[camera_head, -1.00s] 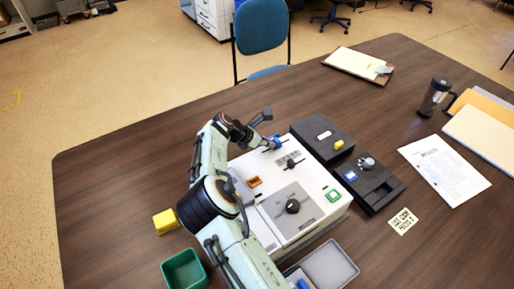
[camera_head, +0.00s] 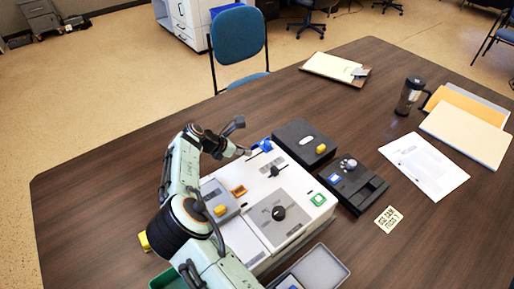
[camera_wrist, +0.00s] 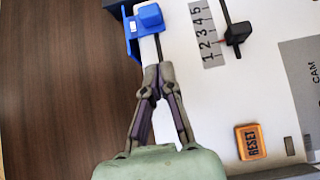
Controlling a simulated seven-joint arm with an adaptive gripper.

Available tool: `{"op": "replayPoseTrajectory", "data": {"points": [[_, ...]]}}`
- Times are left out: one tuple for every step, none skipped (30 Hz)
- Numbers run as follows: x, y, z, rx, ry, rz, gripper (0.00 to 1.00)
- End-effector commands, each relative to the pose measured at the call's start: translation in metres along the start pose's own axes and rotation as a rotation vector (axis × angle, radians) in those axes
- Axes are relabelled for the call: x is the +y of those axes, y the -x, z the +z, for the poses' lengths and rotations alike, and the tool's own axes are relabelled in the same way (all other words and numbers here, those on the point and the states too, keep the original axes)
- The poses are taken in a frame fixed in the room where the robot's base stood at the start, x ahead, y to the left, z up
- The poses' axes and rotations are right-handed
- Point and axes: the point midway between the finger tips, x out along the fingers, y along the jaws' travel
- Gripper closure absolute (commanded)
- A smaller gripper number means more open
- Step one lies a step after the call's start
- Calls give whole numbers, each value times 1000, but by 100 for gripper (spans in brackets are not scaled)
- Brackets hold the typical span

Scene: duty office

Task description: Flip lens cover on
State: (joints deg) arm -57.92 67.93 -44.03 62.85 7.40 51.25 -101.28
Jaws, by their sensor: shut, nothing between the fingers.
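The white device (camera_head: 275,225) stands on the table with several controls. A blue part (camera_head: 265,145) with a raised blue block sits at its far edge; it also shows at the top of the wrist view (camera_wrist: 149,16). No readable label marks any part as the lens cover, so I cannot tell which it is. My gripper (camera_head: 246,152) is just left of the blue part. In the wrist view my gripper (camera_wrist: 158,76) is shut and empty, its tips below the blue part and apart from it.
A black slider (camera_wrist: 237,36) beside a 1-to-5 scale and an orange RESET button (camera_wrist: 250,141) are on the device. Black boxes (camera_head: 290,131) stand behind and right. A grey tray (camera_head: 335,262) is in front. The table's left side is mostly clear.

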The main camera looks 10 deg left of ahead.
Motion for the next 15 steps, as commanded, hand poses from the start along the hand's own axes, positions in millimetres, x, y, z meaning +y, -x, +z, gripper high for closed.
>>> {"op": "replayPoseTrajectory", "data": {"points": [[1,14,0,1,0,5,100],[1,20,0,1,1,4,100],[1,30,-1,1,1,5,100],[1,36,-1,2,1,4,100],[1,42,-1,1,1,3,100],[1,49,0,1,1,3,100],[1,54,-1,1,1,3,100],[0,59,-1,2,1,3,100],[1,64,-1,1,1,3,100],[0,67,-1,1,1,1,100],[0,70,-1,1,1,1,100],[1,74,0,1,1,2,100],[0,76,0,1,0,2,100],[0,77,0,1,0,1,100],[0,79,0,1,0,1,100]]}}
